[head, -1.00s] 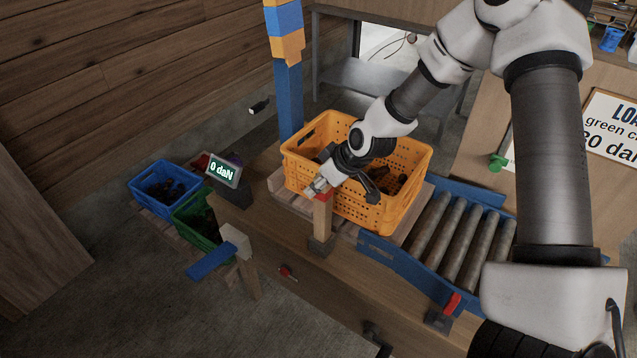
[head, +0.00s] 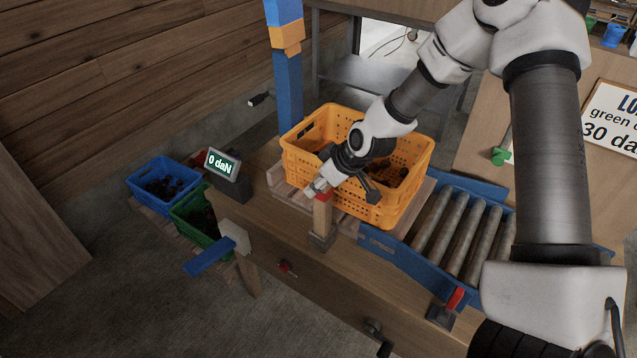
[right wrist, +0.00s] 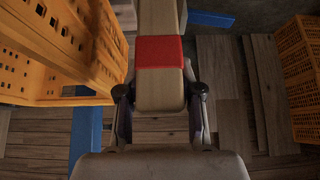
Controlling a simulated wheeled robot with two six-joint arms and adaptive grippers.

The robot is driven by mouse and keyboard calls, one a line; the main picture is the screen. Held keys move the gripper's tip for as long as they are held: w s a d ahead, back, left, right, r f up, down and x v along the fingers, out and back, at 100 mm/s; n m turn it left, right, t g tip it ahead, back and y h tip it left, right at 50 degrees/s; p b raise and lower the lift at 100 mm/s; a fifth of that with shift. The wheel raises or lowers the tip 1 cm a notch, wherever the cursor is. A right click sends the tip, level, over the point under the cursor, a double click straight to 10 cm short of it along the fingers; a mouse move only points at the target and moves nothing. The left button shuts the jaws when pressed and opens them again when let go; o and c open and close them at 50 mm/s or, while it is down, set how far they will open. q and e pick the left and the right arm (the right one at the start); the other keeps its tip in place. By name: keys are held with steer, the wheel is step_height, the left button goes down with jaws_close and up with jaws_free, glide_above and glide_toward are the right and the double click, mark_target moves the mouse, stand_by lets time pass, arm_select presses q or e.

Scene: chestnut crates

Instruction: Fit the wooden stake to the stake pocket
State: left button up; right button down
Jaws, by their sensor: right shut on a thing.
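The wooden stake (head: 322,214) is a pale upright post with a red band near its top, in front of the orange crate. My right gripper (head: 319,188) is shut on its upper end. In the right wrist view the stake (right wrist: 160,22) and its red band lie between the two fingers (right wrist: 160,92). The dark stake pocket (head: 322,241) is on the bench's front edge, and the stake's lower end meets it in the picture. I cannot tell how deep the stake sits in it. My left gripper is not in view.
The orange crate (head: 300,160) stands close behind the stake. A roller conveyor (head: 450,230) with blue rails is to its right. A scale display (head: 222,164) reads 0 daN. A blue crate (head: 150,198) and a green crate (head: 200,232) stand at the left.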

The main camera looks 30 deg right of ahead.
steer(key=shift+f+b, duration=0.6)
steer(key=shift+f, duration=0.1)
steer(key=c, duration=0.7)
jaws_free()
steer(key=shift+r, duration=0.1)
